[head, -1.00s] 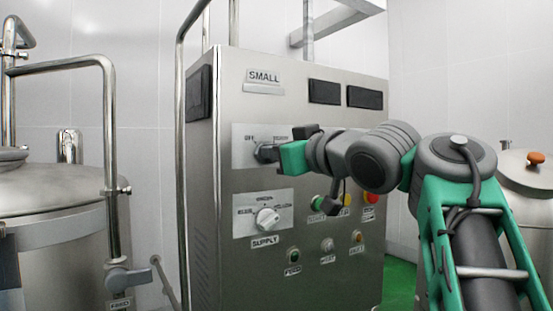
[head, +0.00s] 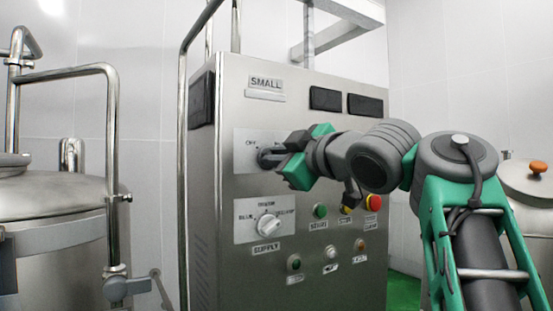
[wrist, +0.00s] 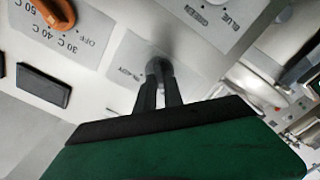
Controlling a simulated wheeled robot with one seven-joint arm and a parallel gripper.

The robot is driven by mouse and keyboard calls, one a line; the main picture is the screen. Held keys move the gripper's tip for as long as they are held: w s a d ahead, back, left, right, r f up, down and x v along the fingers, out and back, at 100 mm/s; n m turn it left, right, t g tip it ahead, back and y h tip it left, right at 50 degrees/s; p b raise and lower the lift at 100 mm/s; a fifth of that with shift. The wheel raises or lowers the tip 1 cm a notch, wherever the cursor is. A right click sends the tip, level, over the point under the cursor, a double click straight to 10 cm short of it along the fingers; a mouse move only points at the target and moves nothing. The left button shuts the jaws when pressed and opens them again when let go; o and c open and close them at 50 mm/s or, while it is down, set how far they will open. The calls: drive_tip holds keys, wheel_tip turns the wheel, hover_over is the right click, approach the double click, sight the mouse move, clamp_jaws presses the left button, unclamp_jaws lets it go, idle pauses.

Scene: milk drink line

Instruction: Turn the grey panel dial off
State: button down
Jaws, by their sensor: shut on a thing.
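The grey dial (head: 264,157) sits on a pale plate on the front of the steel panel, under the SMALL label. OFF is printed at the plate's upper left. My gripper (head: 276,156) reaches in from the right, rolled at a tilt, and is shut on the dial. In the wrist view, the fingers (wrist: 160,88) close around the dial (wrist: 158,66) and hide much of it. A partly legible label shows beside it on the plate. I cannot tell exactly where the dial points.
The white SUPPLY knob (head: 268,225) is just below, with the green START button (head: 320,211) and red button (head: 373,202) to its right. An orange knob (wrist: 55,12) shows in the wrist view. A vertical rail (head: 183,150) runs along the panel's left edge.

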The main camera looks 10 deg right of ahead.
idle(0.3)
drive_tip(key=c, duration=1.5)
unclamp_jaws()
drive_tip(key=shift+o, duration=0.2)
drive_tip(key=v, duration=0.8)
